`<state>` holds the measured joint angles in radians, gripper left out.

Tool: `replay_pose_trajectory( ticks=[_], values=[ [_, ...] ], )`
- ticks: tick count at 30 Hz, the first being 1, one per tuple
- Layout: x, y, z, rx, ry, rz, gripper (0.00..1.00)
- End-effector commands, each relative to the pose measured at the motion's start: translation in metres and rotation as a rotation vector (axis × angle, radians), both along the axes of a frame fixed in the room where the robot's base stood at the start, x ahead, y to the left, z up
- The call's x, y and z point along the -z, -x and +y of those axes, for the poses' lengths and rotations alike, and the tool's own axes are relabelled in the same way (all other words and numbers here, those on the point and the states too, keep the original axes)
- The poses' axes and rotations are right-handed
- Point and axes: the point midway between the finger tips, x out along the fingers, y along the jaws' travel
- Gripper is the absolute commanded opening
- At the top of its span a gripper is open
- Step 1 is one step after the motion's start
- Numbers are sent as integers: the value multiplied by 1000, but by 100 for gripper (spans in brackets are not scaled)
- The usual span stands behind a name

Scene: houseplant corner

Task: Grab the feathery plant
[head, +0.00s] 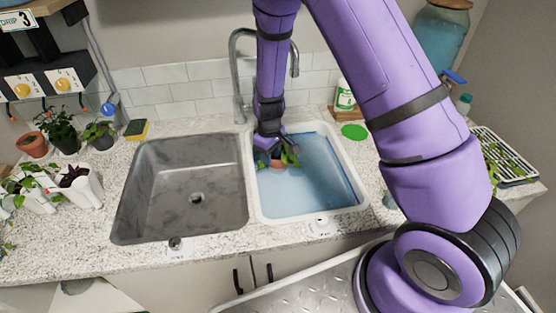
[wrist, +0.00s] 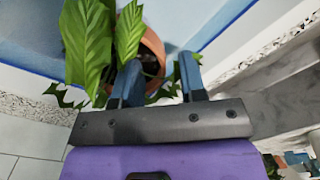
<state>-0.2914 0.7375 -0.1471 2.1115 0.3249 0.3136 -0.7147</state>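A green leafy plant (head: 290,156) in a terracotta pot (head: 276,163) is in the right basin, which holds blue water. In the wrist view, the plant (wrist: 90,40) shows long, ribbed leaves and some smaller jagged ones at the terracotta pot's rim (wrist: 153,44). I cannot tell for sure that it is the feathery plant. My gripper (wrist: 160,68) is at the pot, its two blue fingers apart. The left finger overlaps the pot's opening; the right one is just outside the rim, with a gap showing. The head view shows my gripper (head: 270,150) from above, partly hiding the pot.
The right basin's white rim (head: 348,209) and the faucet (head: 236,75) are close to my arm. The left basin (head: 190,185) is empty. Several potted plants (head: 60,130) stand at the left. A drying rack (head: 508,158) is at the right.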

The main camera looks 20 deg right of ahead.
Motion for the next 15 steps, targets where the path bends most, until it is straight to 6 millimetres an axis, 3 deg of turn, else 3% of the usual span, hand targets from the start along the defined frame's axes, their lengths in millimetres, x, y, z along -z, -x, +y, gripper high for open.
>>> replay_pose_trajectory(
  ticks=[10,15],
  values=[
    [7,0,0,0,0,0,38],
    [7,0,0,0,0,0,0]
  ],
)
